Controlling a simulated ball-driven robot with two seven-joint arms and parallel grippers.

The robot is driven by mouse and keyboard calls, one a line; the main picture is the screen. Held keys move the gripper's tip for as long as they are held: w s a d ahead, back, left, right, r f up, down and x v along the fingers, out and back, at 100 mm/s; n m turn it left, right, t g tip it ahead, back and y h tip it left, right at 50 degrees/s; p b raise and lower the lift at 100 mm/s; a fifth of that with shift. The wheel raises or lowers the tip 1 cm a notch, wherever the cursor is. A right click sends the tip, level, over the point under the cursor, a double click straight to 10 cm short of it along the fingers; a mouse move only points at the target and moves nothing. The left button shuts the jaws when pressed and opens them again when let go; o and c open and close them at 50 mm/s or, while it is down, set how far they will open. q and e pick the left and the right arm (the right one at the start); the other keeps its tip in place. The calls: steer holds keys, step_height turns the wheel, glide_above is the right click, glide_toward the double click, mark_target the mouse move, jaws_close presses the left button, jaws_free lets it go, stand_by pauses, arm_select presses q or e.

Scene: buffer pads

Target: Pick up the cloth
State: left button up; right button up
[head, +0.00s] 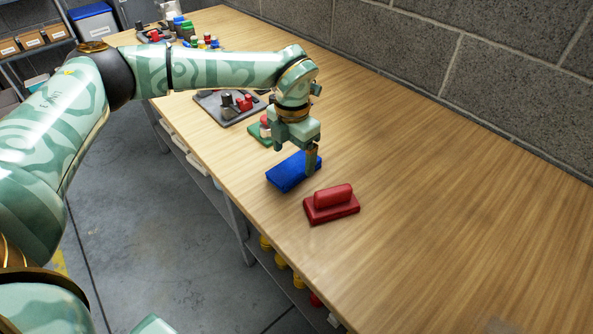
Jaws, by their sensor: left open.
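My left gripper (310,163) points down over the right side of the blue piece. It is open, and its fingers overlap the blue piece in the picture. I cannot tell whether they touch it. The gripper hides part of the blue piece's far side. My right gripper is not in the head view.
A red pad with a handle (332,204) lies just right of the blue piece. A green pad (261,135) sits behind, near a grey tray (221,108) with small parts. A block wall (500,70) bounds the back. The table's right is clear.

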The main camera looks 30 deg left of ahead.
mark_target(293, 166)
arm_select(q)
step_height(293, 166, down, 4)
steer(key=shift+f+b, duration=0.15)
steer(key=shift+b, duration=0.6)
steer(key=shift+r, duration=0.2)
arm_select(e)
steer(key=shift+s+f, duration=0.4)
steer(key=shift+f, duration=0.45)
arm_select(q)
steer(key=shift+s, duration=0.1)
steer(key=c, duration=1.1)
steer(key=shift+r, duration=0.1)
